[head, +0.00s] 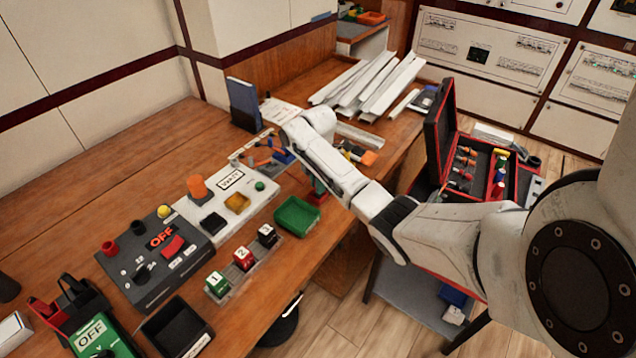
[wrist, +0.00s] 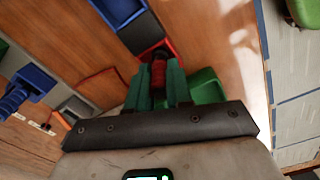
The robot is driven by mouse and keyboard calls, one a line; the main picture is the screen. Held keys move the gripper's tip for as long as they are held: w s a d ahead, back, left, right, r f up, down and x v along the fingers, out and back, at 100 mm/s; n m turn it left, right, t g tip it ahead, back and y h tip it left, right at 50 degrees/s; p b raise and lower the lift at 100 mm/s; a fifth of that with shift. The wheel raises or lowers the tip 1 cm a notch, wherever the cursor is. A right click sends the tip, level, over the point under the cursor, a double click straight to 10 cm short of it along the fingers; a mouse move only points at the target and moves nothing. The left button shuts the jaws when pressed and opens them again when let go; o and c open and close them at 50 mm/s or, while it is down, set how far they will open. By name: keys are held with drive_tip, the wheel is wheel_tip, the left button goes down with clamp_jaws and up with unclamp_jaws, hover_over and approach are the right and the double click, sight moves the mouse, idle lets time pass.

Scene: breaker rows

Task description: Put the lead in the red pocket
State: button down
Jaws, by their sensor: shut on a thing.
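My gripper (wrist: 159,80), with green fingers, is shut on a small dark red thing that looks like the lead (wrist: 158,73). The lead stands upright between the fingertips in the wrist view; its lower end is hard to make out. A red-edged pocket (wrist: 168,44) lies right beyond the fingertips, and the lead's tip overlaps its edge in the picture; I cannot tell whether it is inside. In the head view my gripper (head: 317,188) points down by the table's front edge, mostly hidden behind my arm.
A green tray (head: 297,215) sits close beside my gripper. A blue pocket (wrist: 118,10) adjoins the red one. Numbered blocks (head: 243,258) and a dark switch box (head: 155,258) stand left. An open red-lined case (head: 470,165) stands right; white trunking (head: 370,82) lies behind.

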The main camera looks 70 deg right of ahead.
drive_tip(key=c, duration=1)
unclamp_jaws()
wheel_tip(320, 180, up, 12)
drive_tip(key=shift+p, duration=0.35)
